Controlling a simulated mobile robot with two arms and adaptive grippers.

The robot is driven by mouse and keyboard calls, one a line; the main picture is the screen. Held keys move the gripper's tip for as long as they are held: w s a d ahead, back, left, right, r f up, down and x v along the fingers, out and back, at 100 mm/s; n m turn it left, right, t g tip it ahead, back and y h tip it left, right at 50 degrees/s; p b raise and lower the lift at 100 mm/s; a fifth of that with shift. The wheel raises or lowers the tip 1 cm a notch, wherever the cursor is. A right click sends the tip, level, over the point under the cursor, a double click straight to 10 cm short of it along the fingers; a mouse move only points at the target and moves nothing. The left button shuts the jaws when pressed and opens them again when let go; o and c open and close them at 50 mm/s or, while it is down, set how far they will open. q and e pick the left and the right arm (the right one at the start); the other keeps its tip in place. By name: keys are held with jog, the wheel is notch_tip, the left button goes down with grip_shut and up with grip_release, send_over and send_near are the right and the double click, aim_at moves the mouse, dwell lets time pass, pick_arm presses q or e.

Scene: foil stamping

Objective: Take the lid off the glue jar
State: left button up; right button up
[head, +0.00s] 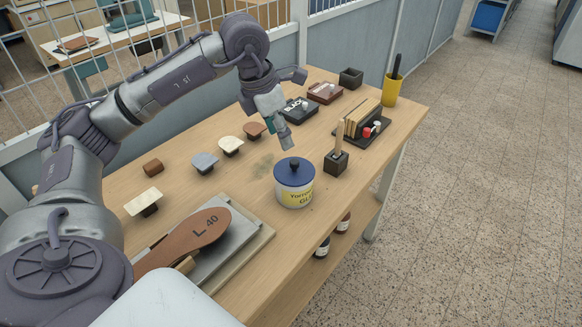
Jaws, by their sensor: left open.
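The glue jar (294,194) stands upright near the front edge of the wooden table, with a yellow label that is partly readable. My left gripper (284,136) is above and behind the jar, pointing down, apart from the lid. It is open, with nothing seen in it. My right gripper is not in view.
A small dark holder (336,163) with an upright stick stands right of the jar. Stamps and small boxes lie behind. A brown shoe-sole piece (199,236) lies on a grey plate at left front. Bottles stand on the shelf (356,219) below.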

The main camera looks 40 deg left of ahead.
aim_at(294, 161)
pick_arm(q)
jog(key=x, duration=0.5)
jog(key=shift+w+f+p, duration=0.1)
jog(key=shift+f+p, duration=0.05)
jog(key=shift+p, duration=0.2)
jog(key=shift+w+d+f+p, duration=0.2)
jog(key=shift+w+f+p, duration=0.05)
jog(key=shift+f+p, duration=0.2)
jog(key=x, duration=0.1)
jog(key=p+x, duration=0.1)
jog(key=x, duration=0.1)
jog(key=shift+w+d+f, duration=0.2)
jog(key=shift+w+f, duration=0.05)
jog(key=shift+w, duration=0.1)
jog(key=shift+f, duration=0.4)
jog(key=shift+c, duration=0.3)
jog(key=c, duration=0.8)
grip_shut()
